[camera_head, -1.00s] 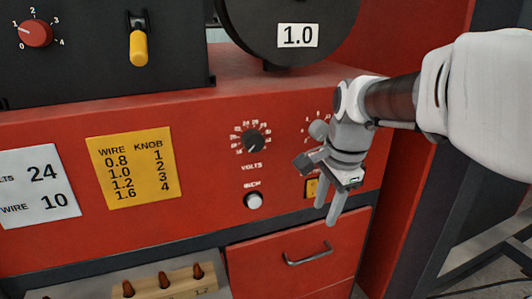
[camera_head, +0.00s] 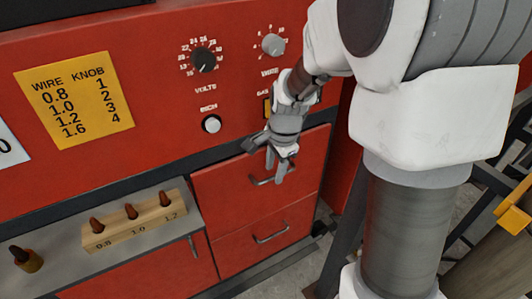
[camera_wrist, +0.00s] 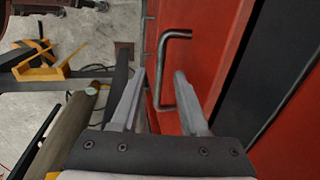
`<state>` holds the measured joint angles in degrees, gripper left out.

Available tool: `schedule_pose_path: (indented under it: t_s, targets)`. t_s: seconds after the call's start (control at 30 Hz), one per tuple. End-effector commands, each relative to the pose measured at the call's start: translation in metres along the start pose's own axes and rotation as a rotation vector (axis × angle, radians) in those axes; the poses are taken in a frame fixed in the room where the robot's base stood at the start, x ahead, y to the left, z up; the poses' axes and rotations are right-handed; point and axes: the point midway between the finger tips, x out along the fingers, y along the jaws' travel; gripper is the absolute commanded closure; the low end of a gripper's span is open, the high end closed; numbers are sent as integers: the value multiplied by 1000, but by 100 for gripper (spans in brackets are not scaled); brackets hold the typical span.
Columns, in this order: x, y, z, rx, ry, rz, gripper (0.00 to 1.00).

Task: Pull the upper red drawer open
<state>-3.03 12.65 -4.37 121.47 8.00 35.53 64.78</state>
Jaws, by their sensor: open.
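The upper red drawer (camera_head: 222,186) sits in the red cabinet front, below the knob panel, and looks shut. Its metal bar handle (camera_head: 259,182) is partly hidden behind my gripper (camera_head: 276,170). My gripper is open at the handle, fingers pointing down towards the drawer front in the head view. In the wrist view the handle (camera_wrist: 175,36) is a bent bar standing out from the red front (camera_wrist: 212,40). It runs close ahead of and partly between the spread fingers of my gripper (camera_wrist: 160,76). I cannot tell if a finger touches it.
A lower red drawer (camera_head: 238,252) with its own handle (camera_head: 271,234) is beneath. A shelf (camera_head: 75,262) at left holds a wooden block (camera_head: 134,226) with several brown-tipped pieces. Knobs are above. A yellow bracket (camera_head: 514,210) on a dark frame stands at right.

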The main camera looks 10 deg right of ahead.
Motion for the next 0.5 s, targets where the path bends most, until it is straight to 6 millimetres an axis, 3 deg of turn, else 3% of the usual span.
schedule_pose_path:
  t_s: [0.13,0.43,0.5]
  targets:
    - [10,0,0,-1,0,1,55]
    - [12,0,0,-1,0,0,55]
    - [12,0,0,-1,0,0,66]
